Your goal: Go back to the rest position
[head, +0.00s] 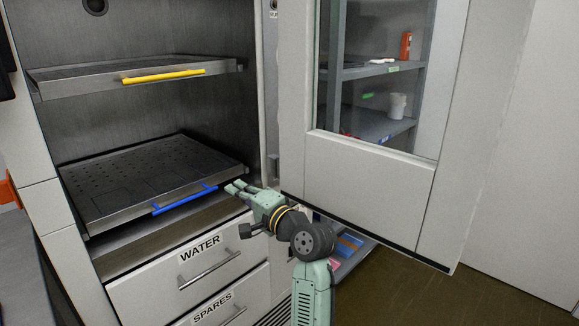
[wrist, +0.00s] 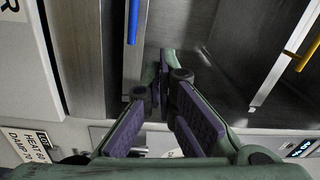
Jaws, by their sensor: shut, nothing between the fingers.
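My gripper (head: 237,188) is shut and empty in the head view, just right of the blue handle (head: 185,199) on the lower shelf. In the wrist view my gripper (wrist: 163,62) points into the cabinet with its fingertips together, and the blue handle (wrist: 132,20) is to the left of them. I cannot tell whether the fingertips touch the shelf edge. The lower shelf (head: 120,185) and the upper shelf (head: 70,78) with its yellow handle (head: 164,76) sit inside the open steel cabinet.
The cabinet's open glazed door (head: 365,185) stands close to the right of my arm. Below are the drawers marked WATER (head: 170,282) and SPARES (head: 255,295). A dark floor (head: 500,290) is clear at right. A label panel (wrist: 30,145) shows in the wrist view.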

